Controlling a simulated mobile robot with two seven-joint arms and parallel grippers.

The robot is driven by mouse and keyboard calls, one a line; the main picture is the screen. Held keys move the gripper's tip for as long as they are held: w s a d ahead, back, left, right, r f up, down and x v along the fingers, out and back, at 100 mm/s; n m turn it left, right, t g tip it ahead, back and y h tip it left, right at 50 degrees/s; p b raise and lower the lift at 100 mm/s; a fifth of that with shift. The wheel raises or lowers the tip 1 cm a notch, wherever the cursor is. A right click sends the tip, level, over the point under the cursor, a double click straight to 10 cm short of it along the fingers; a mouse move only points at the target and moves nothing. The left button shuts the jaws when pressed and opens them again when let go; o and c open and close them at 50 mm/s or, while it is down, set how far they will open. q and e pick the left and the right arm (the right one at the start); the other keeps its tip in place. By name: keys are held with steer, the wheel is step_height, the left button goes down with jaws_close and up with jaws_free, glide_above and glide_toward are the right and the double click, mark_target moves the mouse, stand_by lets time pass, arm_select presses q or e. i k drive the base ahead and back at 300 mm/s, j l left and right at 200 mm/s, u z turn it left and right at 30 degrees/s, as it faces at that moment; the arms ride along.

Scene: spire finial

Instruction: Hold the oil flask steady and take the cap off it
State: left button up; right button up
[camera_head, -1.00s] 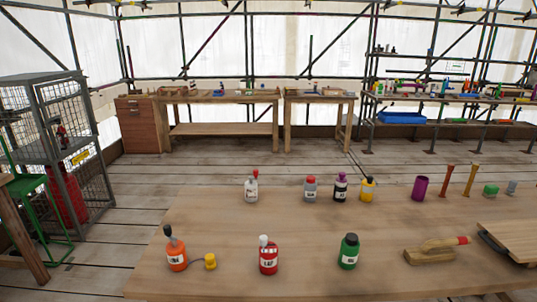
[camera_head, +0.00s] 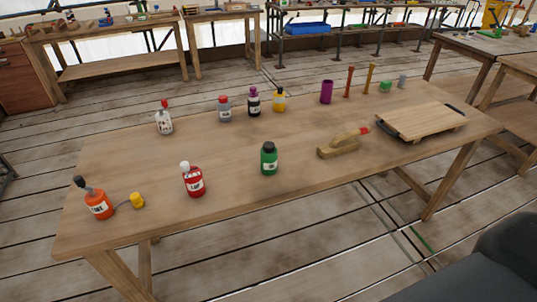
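Several small labelled bottles stand upright on the wooden table; the labels are too small to tell which is the oil flask. In the front row are an orange bottle (camera_head: 98,204) with a dark top, a red bottle (camera_head: 194,182) with a white top and a green bottle (camera_head: 269,160) with a dark cap. Behind are a white bottle (camera_head: 164,122) with a red top, a grey bottle (camera_head: 225,112) with a red cap, a dark bottle (camera_head: 254,104) with a purple top and a yellow bottle (camera_head: 279,102) with a dark top. Neither gripper is in view.
A yellow cap-like piece (camera_head: 137,200) lies beside the orange bottle, seemingly tethered to it. A wooden plane-like tool (camera_head: 342,146), a board (camera_head: 420,119) and a purple cup (camera_head: 326,92) are on the table (camera_head: 225,150). Its middle is largely clear. Other benches stand behind.

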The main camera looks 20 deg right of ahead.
mark_target(268, 161)
steer(key=i+l+u, duration=0.1)
steer(key=l+u, duration=0.15)
steer(key=l, duration=0.5)
steer(key=l+u, duration=0.2)
steer(key=l, duration=0.55)
